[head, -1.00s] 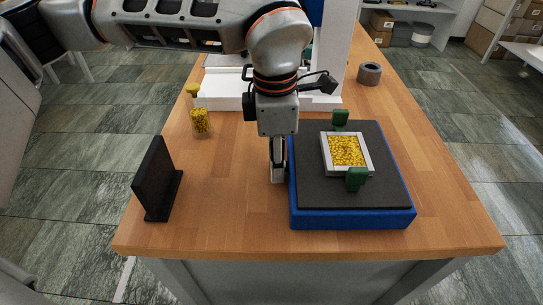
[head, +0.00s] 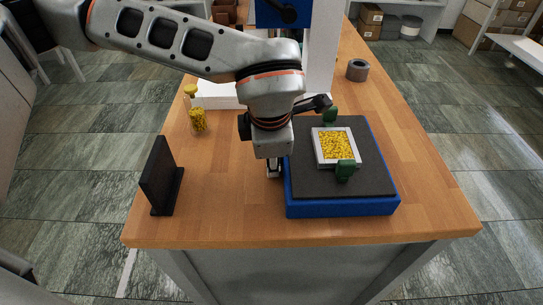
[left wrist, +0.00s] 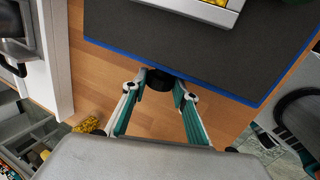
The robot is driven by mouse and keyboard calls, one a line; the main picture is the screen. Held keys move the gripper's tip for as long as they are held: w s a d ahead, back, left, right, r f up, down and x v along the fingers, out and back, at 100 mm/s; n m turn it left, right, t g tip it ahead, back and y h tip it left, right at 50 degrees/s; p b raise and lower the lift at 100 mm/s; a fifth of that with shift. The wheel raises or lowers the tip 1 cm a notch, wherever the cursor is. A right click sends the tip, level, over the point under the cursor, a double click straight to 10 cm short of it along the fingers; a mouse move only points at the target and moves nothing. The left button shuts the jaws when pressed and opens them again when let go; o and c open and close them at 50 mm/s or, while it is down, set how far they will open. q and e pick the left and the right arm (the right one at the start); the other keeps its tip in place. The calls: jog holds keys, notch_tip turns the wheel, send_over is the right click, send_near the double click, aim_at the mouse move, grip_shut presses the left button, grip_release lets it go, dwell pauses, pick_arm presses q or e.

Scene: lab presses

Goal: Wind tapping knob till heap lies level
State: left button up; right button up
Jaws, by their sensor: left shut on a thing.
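A square pale frame (head: 318,150) with green handles (head: 345,171) holds yellow granules (head: 337,147). The granules fill it nearly to the walls; I cannot tell whether their top is level. The frame sits on the dark top (head: 310,184) of a blue-sided tapping table (head: 340,207). In the left wrist view a black knob (left wrist: 158,80) sticks out from the table's blue edge. My left gripper (left wrist: 160,88) has its fingers around this knob, shut on it. In the head view the gripper (head: 273,172) is low at the table's left side, and the knob is hidden there. My right gripper is out of view.
A black upright plate (head: 160,177) stands front left. A jar of yellow granules (head: 198,121) stands behind it. A white press base (head: 215,95) with a blue head (head: 283,13) is at the back. A grey ring (head: 358,70) lies back right.

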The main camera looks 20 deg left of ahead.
pick_arm(q)
jog(key=o, duration=1.1)
jog(key=shift+r, duration=0.1)
jog(key=v, duration=1.1)
jog(key=shift+r, duration=0.4)
